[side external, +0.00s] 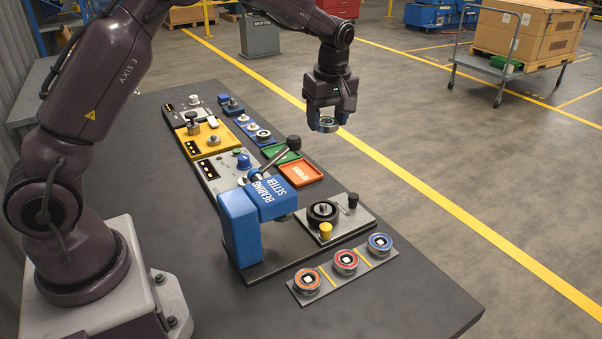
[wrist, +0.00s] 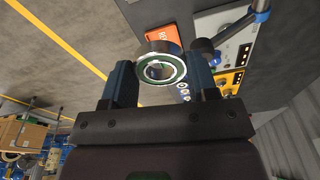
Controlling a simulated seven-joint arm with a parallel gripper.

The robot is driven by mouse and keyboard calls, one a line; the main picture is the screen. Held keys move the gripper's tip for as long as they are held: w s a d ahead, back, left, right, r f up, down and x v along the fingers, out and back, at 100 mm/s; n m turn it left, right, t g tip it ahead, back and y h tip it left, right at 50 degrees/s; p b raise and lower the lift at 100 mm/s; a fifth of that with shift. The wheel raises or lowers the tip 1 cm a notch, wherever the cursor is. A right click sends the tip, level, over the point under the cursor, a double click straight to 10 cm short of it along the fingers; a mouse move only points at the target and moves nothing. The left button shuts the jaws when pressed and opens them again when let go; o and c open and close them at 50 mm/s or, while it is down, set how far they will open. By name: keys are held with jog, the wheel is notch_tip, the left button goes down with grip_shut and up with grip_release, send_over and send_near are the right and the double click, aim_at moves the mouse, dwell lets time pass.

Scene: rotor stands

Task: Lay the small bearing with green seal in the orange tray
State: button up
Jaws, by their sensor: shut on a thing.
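My gripper (side external: 327,117) is shut on a small bearing (side external: 327,125), held in the air above the far right edge of the bench. In the wrist view the bearing with green seal (wrist: 163,70) sits between the two fingertips, its green ring facing the camera. The orange tray (side external: 300,173) lies on the bench below and to the left of my gripper in the side view, and it looks empty. In the wrist view the orange tray (wrist: 162,33) shows just beyond the bearing, partly hidden by it.
A green tray (side external: 279,155) lies beside the orange one. The blue bearing setter (side external: 240,222) with its raised lever (side external: 287,149) stands close by. A grey rack (side external: 325,284) holds three larger bearings at the front.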

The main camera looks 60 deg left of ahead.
jog(key=w+a+m, duration=0.3)
jog(key=a+m, duration=0.4)
jog(key=a, duration=0.1)
jog(key=m+t+h, duration=0.1)
jog(key=m, duration=0.6)
send_over(301, 173)
jog(key=f, duration=1.8)
jog(key=shift+s+f, duration=0.15)
jog(key=shift+s, duration=0.05)
jog(key=shift+f, duration=1.95)
jog(key=o, duration=0.7)
jog(key=shift+f, duration=0.15)
